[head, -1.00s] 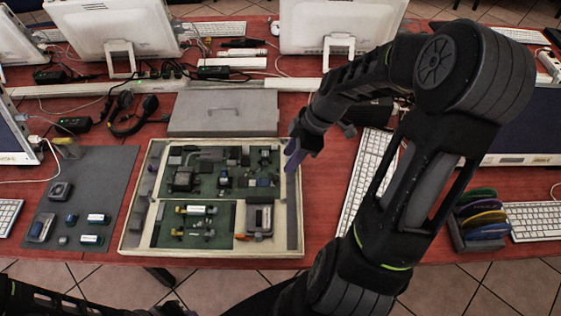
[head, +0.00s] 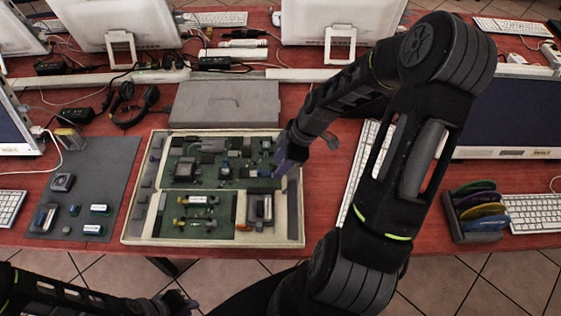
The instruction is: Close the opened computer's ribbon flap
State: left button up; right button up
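The opened computer (head: 134,232) is a shallow cream case in the middle of the table, with green boards and many small parts inside. I cannot make out for sure which small part is the ribbon flap. A grey module with a silver face (head: 260,208) sits in the lower right bay, with a small orange piece (head: 243,227) beside it. My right gripper (head: 281,168) points down over the case's upper right edge; its fingers are too small and dark to tell open from shut. My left gripper (head: 180,303) is low at the front, short of the table, its fingers unclear.
A grey lid panel (head: 224,102) lies behind the case. A dark mat (head: 117,165) with several small parts lies to the left. A keyboard (head: 365,165) and a rack of coloured discs (head: 478,212) are to the right. Monitors stand at the back.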

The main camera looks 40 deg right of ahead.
grip_shut()
dwell(0.4)
